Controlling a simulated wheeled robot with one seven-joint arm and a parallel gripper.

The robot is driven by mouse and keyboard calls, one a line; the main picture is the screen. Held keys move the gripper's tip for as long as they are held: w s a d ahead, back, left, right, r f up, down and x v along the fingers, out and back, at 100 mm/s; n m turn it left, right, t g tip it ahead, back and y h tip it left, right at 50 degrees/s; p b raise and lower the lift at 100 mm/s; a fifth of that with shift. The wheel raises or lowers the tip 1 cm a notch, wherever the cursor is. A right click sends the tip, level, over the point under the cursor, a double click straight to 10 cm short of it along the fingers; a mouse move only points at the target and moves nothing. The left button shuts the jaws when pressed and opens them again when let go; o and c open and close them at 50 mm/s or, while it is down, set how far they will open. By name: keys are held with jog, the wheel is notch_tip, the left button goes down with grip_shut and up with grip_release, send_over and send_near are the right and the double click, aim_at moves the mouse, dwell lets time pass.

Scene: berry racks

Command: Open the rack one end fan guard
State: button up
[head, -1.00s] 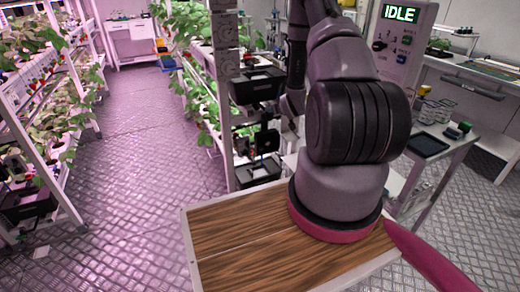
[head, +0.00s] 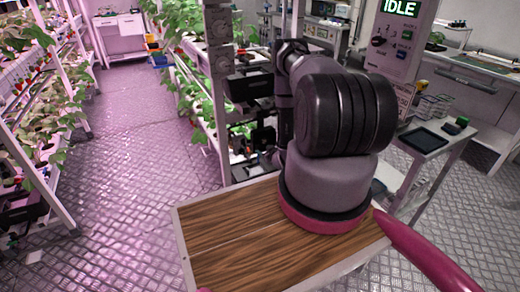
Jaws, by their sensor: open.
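The near end of the middle plant rack has a pale upright post (head: 219,110). A dark box (head: 247,86) sits on this rack end, with a second dark unit (head: 262,138) lower down. I cannot tell which of these carries the fan guard, and no opened guard shows. My arm reaches up and then down beside the rack end. My gripper (head: 268,158) shows only as a small grey part low by the lower dark unit, open and apparently empty. My own arm hides much of it, so contact with the rack cannot be made out.
A control panel (head: 398,35) reading IDLE stands behind my arm at the right. A side table with a dark tray (head: 423,140) is to its right. Another plant rack (head: 50,185) lines the left. The aisle floor (head: 130,130) between the racks is clear.

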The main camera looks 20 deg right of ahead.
aim_at(259, 147)
jog(key=x, duration=0.5)
jog(key=shift+w, duration=0.1)
grip_shut()
dwell(1.3)
